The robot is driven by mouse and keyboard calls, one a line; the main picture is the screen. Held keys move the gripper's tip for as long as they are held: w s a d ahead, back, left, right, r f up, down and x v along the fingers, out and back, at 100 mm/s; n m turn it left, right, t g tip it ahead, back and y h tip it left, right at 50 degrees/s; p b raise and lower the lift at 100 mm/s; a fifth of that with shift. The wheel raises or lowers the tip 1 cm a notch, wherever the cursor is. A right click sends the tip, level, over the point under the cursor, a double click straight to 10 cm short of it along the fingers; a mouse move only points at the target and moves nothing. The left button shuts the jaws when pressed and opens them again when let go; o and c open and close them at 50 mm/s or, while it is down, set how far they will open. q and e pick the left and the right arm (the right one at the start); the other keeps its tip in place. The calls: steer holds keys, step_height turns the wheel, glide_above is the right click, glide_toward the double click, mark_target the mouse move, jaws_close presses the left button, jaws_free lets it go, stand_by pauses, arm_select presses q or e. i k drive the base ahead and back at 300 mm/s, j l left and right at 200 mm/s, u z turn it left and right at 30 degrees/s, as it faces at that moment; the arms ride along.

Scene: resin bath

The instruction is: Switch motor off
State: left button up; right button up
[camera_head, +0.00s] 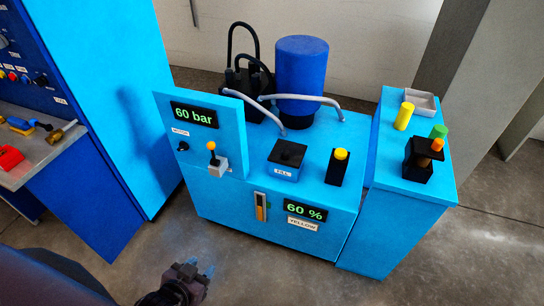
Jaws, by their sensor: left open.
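The motor switch (183,146) is a small black knob on the blue upright panel, just below a small white label reading MOTOR (181,133). Its exact turn position is too small to tell. A display (194,115) above it reads 60 bar in green. My left gripper (192,267) is at the bottom of the view, dark, open and empty. It is over the floor in front of the machine, well below the switch in the picture and apart from it. My right gripper is not in view.
A lever (212,155) with an orange knob stands right of the switch. The machine (225,197) carries a FILL box (286,160), a yellow button (341,154) and a 60 % display (305,210). A tall blue cabinet (115,90) stands left. Floor (240,255) in front is clear.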

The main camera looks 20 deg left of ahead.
mark_target(184, 145)
steer(key=u, duration=1.35)
